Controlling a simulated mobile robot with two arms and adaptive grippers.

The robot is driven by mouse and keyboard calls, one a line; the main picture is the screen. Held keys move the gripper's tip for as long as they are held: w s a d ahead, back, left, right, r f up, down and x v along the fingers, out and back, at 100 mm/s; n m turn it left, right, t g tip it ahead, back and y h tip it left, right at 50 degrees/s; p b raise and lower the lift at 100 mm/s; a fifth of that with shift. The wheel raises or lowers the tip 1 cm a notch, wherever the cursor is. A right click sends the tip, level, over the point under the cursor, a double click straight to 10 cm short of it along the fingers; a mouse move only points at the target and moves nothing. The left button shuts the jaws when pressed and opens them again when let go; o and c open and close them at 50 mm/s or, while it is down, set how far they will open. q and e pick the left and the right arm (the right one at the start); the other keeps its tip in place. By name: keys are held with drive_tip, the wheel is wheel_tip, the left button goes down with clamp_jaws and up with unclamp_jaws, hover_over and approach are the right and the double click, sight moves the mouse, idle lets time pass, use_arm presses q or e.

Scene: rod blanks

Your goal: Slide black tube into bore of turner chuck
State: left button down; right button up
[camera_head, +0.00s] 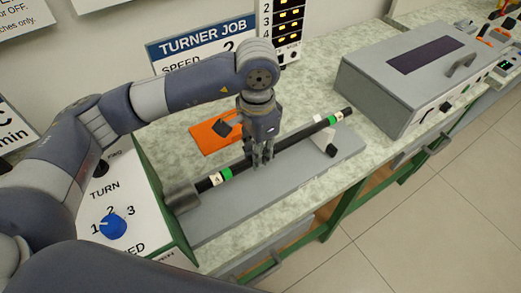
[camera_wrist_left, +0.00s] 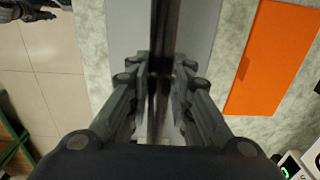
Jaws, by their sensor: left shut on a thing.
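The black tube (camera_head: 294,137) lies slanted above the grey bed, with a green band and white label near each end. My left gripper (camera_head: 258,161) comes down from above and is shut on the tube near its middle. The tube (camera_wrist_left: 161,35) also runs between the fingers (camera_wrist_left: 156,80) in the left wrist view. The grey turner chuck (camera_head: 181,196) is at the tube's left end. The tube's end meets the chuck's face there; I cannot tell whether it is inside the bore. A dark jointed part, perhaps my right gripper (camera_wrist_left: 32,9), is cut off in the wrist view's top left corner.
The turner housing (camera_head: 150,222) with a blue knob stands left of the chuck. A pale support (camera_head: 327,134) is near the tube's right end. An orange mat (camera_head: 205,141) with a dark piece lies behind. A grey lidded box (camera_head: 405,75) stands at right.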

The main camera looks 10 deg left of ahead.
sight(240, 164)
use_arm(q)
drive_tip(key=shift+s+a+b, duration=0.8)
drive_tip(key=shift+s+a, duration=0.9)
drive_tip(key=shift+s, duration=0.05)
drive_tip(key=c, duration=1.4)
unclamp_jaws()
drive_tip(key=shift+o, duration=0.2)
drive_tip(key=shift+r, duration=0.1)
wheel_tip(240, 164, up, 12)
